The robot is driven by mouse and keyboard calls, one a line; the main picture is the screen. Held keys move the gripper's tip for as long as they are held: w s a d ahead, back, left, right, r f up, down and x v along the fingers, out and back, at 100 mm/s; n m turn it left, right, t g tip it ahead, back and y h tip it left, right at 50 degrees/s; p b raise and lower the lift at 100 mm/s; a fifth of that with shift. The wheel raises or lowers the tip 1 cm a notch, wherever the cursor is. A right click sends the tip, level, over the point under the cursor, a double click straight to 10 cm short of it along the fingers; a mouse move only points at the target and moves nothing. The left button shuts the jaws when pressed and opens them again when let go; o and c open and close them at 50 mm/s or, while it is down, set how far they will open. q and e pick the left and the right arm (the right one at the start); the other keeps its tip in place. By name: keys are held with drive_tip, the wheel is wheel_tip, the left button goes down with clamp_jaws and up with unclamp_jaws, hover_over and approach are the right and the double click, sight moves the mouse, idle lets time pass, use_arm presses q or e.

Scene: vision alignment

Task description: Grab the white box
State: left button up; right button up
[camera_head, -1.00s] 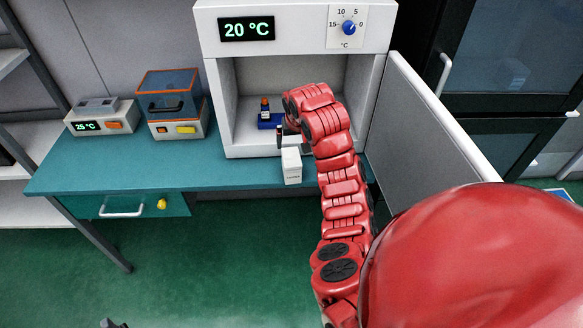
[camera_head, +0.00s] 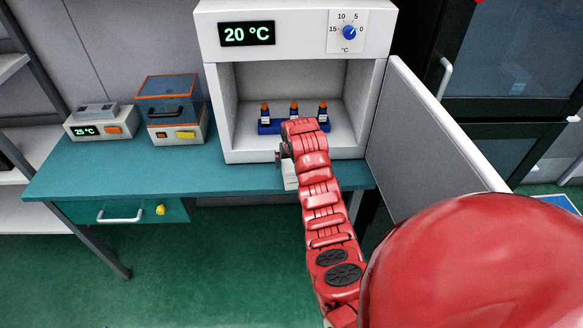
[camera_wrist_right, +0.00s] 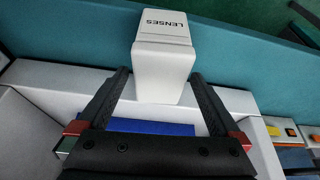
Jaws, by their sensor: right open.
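The white box (camera_head: 290,177) stands at the front edge of the teal bench, in front of the open white chamber, partly hidden by my right arm in the head view. In the right wrist view the white box (camera_wrist_right: 164,62), marked "LENSES", lies ahead of and between the tips of my right gripper (camera_wrist_right: 158,88). My left gripper is not in view.
The white chamber (camera_head: 226,95) reads 20 °C and its door (camera_head: 425,125) stands open at right. Inside, a blue rack (camera_head: 268,127) holds orange-capped bottles. An orange-lidded device (camera_head: 170,107) and a 25 °C unit (camera_head: 100,121) stand left. The teal bench (camera_head: 120,172) is clear in front of them.

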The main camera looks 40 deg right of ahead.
drive_tip(key=shift+x, duration=0.8)
drive_tip(key=c, duration=1.4)
drive_tip(key=shift+c, duration=0.2)
drive_tip(key=shift+r, duration=0.1)
